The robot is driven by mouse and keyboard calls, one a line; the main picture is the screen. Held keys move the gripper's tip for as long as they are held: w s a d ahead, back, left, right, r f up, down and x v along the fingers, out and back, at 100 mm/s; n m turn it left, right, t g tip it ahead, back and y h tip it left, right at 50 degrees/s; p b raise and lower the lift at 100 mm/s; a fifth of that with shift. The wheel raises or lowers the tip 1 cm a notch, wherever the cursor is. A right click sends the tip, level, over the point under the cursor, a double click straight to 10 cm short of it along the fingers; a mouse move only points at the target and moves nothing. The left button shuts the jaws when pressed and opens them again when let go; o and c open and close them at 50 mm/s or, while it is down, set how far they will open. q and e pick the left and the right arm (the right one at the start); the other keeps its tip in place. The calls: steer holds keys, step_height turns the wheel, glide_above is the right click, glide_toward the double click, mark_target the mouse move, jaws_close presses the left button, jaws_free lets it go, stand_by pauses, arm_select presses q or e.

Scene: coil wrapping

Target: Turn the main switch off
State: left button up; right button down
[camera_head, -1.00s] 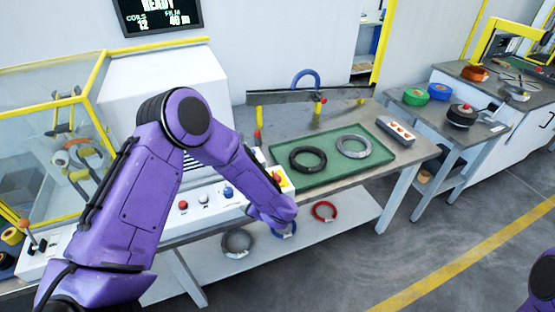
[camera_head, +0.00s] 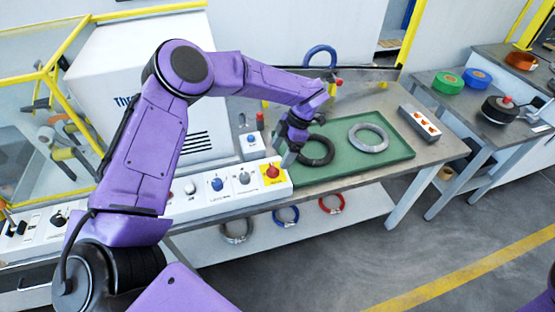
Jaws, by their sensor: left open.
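The main switch appears to be the red knob on a yellow plate (camera_head: 272,171) at the right end of the white control panel (camera_head: 205,206). My left gripper (camera_head: 288,160) is open and points down just behind and to the right of this knob, close to the panel's end. I cannot tell whether its fingers touch anything. The knob is in plain sight, but the view does not clearly show which position it is set to. My right gripper is out of the picture.
Other knobs, including a blue one (camera_head: 217,184), sit left on the panel. A small box with a blue button (camera_head: 251,141) stands behind it. A green tray (camera_head: 345,172) holds a black coil (camera_head: 318,152) and a grey coil (camera_head: 369,138).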

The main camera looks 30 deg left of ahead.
mark_target(273, 167)
arm_select(q)
steer(key=x, duration=0.3)
steer(key=p+x, duration=0.1)
steer(key=x, duration=0.1)
steer(key=shift+a, duration=0.25)
steer(key=shift+f, duration=0.45)
steer(key=shift+s, duration=0.1)
steer(key=c, duration=1)
steer(key=shift+c, duration=0.2)
